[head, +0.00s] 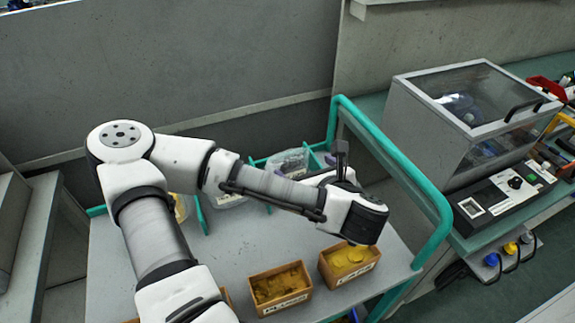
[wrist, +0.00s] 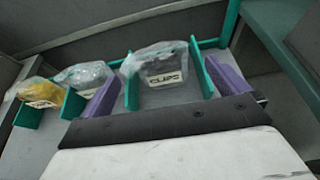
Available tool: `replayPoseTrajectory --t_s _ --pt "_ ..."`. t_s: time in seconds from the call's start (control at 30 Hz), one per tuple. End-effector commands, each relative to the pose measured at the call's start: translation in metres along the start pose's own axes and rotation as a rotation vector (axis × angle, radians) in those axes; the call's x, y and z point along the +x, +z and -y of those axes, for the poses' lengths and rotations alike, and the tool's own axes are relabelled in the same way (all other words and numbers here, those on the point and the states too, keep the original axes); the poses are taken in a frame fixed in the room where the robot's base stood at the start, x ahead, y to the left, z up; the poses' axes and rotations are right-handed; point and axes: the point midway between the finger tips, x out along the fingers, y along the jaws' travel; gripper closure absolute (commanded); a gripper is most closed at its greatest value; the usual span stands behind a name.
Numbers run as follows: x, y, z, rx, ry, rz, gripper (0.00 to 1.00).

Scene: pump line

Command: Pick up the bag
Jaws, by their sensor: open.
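A clear plastic bag with dark contents and a white CLIPS label (wrist: 165,65) sits between green dividers in the wrist view. It is partly visible in the head view (head: 288,161) at the back of the cart. Two more bags stand to its left: a clear one with a white label (wrist: 84,78) and one with yellow contents (wrist: 42,92). My gripper (wrist: 164,88) is open, its purple fingers apart on either side of the CLIPS bag's slot in the picture. It also shows in the head view (head: 314,167), near that bag; nothing is seen between the fingers.
Green dividers (wrist: 133,82) separate the bags. A teal rail (head: 385,150) edges the cart's right side. A grey wall (head: 180,60) stands behind. The cart's middle (head: 240,245) is clear.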

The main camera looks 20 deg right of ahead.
Motion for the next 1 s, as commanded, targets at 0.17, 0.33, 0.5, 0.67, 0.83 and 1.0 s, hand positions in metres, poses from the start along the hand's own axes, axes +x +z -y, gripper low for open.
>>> replayPoseTrajectory --t_s 0.17,0.33,0.5,0.67,0.83,1.0 --pt "0.018 0.002 -0.003 -0.003 0.010 0.000 0.00" --pt "0.052 0.003 -0.003 0.000 0.009 0.004 0.00" --pt "0.068 0.001 -0.002 0.000 0.006 0.003 0.00" --pt "0.081 0.001 -0.003 0.000 0.008 0.002 0.00" --pt "0.107 -0.002 -0.004 0.001 0.008 0.003 0.00" --pt "0.121 -0.004 -0.004 0.000 0.005 0.003 0.00"
